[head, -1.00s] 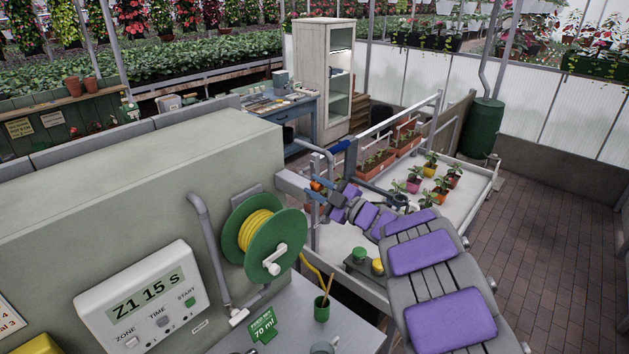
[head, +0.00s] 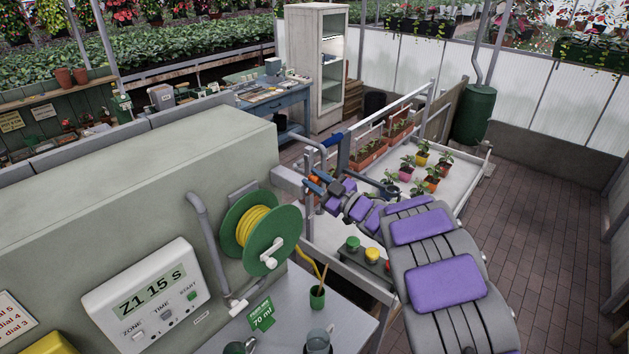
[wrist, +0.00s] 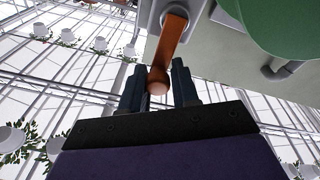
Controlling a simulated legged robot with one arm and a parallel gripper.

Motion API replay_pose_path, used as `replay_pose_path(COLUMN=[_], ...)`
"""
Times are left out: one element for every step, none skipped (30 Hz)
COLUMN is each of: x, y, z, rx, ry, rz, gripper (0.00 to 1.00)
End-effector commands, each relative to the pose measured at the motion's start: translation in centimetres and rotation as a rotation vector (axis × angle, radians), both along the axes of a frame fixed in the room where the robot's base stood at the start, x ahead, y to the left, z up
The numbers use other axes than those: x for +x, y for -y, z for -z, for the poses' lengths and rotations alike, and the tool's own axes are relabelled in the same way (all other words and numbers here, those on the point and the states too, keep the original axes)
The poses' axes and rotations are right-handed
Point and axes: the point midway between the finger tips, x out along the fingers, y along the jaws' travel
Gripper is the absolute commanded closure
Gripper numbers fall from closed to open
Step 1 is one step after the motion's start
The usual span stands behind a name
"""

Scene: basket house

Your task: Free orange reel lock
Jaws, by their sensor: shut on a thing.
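The orange reel lock shows in the wrist view as an orange lever (wrist: 172,42) with a round knob at its lower end, mounted on a grey plate. In the head view a small orange part (head: 314,179) shows at the grey bracket right of the reel. My gripper (wrist: 158,85) has its two dark fingers on either side of the knob and is shut on it; the exact contact is hard to see. In the head view my gripper (head: 322,184) is small and partly hidden by its own wrist. The green reel (head: 262,235) holds yellow hose.
A grey cabinet (head: 120,190) with a control box (head: 147,295) stands at the left. A bench (head: 345,322) below the reel carries a green cup (head: 317,297) with sticks. A plant bench (head: 455,195) lies behind my arm. The brick floor (head: 535,230) at the right is clear.

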Motion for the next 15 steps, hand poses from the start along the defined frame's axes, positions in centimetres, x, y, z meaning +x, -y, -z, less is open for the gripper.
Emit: replay_pose_path(x=[0.16, 0.16, 0.15, 0.16, 0.15, 0.16, 0.15, 0.15, 0.13, 0.12, 0.11, 0.06, 0.01, -0.03, -0.09], y=[0.28, 0.29, 0.3, 0.31, 0.32, 0.33, 0.33, 0.32, 0.32, 0.3, 0.29, 0.26, 0.23, 0.21, 0.17], z=[-0.06, -0.05, -0.04, -0.05, -0.04, -0.04, -0.02, -0.01, 0.01, 0.02, 0.01, 0.02, -0.01, -0.01, -0.04], rx=[0.001, 0.002, 0.002, 0.002, 0.002, 0.002, 0.002, 0.001, 0.001, 0.001, 0.001, 0.001, 0.0, 0.0, 0.0], ry=[0.001, 0.001, 0.001, 0.001, 0.001, 0.001, 0.001, 0.001, -0.001, -0.001, 0.0, 0.0, 0.0, 0.0, 0.0], rz=[0.007, 0.008, 0.008, 0.008, 0.008, 0.008, 0.008, 0.007, 0.008, 0.007, 0.006, 0.005, 0.005, 0.005, 0.005], gripper=[1.0, 1.0, 1.0, 1.0, 1.0, 0.66, 0.64, 0.61, 0.57, 0.54, 0.51, 0.5, 0.5, 0.5, 0.5])
